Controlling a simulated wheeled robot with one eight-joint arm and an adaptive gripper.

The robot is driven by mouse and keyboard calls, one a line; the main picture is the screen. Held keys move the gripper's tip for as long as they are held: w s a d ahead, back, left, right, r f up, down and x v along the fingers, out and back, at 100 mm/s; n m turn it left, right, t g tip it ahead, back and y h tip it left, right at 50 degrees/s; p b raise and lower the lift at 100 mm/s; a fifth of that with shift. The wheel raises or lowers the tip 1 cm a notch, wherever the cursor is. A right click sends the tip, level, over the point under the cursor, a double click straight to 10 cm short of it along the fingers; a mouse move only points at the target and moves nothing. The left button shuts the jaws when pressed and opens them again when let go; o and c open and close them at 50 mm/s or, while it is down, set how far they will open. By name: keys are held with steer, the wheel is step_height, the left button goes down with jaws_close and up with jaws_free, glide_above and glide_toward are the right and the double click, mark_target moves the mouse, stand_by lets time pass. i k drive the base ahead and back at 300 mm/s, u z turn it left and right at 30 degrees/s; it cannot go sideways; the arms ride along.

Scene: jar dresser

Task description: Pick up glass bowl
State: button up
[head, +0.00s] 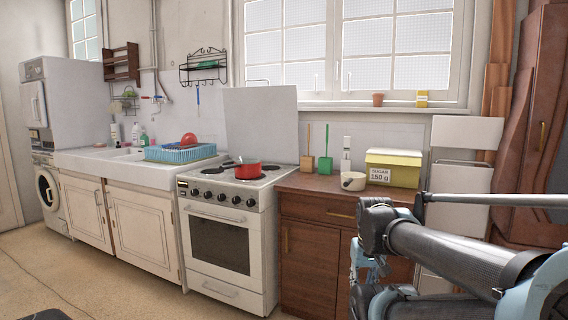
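I cannot make out a clear glass bowl anywhere in the head view. A small whitish pot or bowl with a short handle (353,181) stands on the brown wooden dresser (310,186), left of the yellow sugar box; its material is not clear. My arm fills the lower right, in front of the dresser's right side and the floor there. I cannot make out my gripper's fingers in this view.
A yellow sugar box (393,168), a green brush (326,156) and a wooden-handled one (307,158) stand on the dresser. Left of it are a white stove (225,240) with a red pot (248,170), then a sink unit (140,222).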

mark_target(243, 159)
steer(key=z, duration=0.05)
steer(key=i, duration=1.6)
steer(key=u, duration=0.55)
